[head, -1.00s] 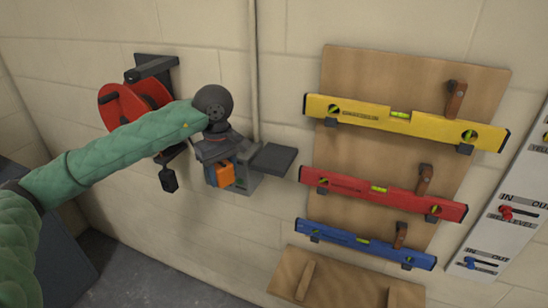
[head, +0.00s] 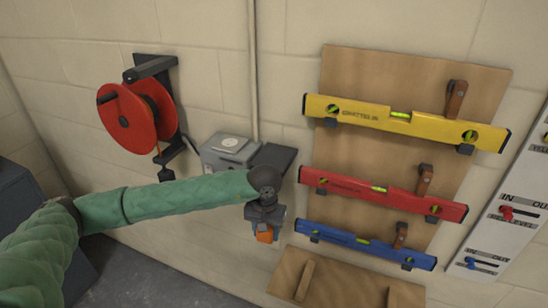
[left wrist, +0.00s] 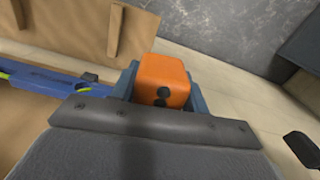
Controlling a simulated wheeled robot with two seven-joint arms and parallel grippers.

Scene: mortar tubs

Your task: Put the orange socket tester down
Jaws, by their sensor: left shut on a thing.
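The orange socket tester (head: 265,234) is held in my left gripper (head: 264,228), in front of the wall below a small dark shelf (head: 273,160). In the left wrist view the tester (left wrist: 163,80) shows as an orange block with dark round holes, between the two blue-grey fingers of the gripper (left wrist: 163,88). The gripper is shut on it, and the tester touches no surface that I can see. A grey socket box (head: 230,150) is on the wall to the left of the shelf. My right gripper is not in view.
A red cable reel (head: 128,120) hangs on the wall at left. Yellow (head: 400,118), red (head: 380,193) and blue (head: 365,243) spirit levels hang on a wooden board at right. A lower wooden board (head: 340,285) is beneath them. An IN/OUT slider board (head: 510,205) is at far right.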

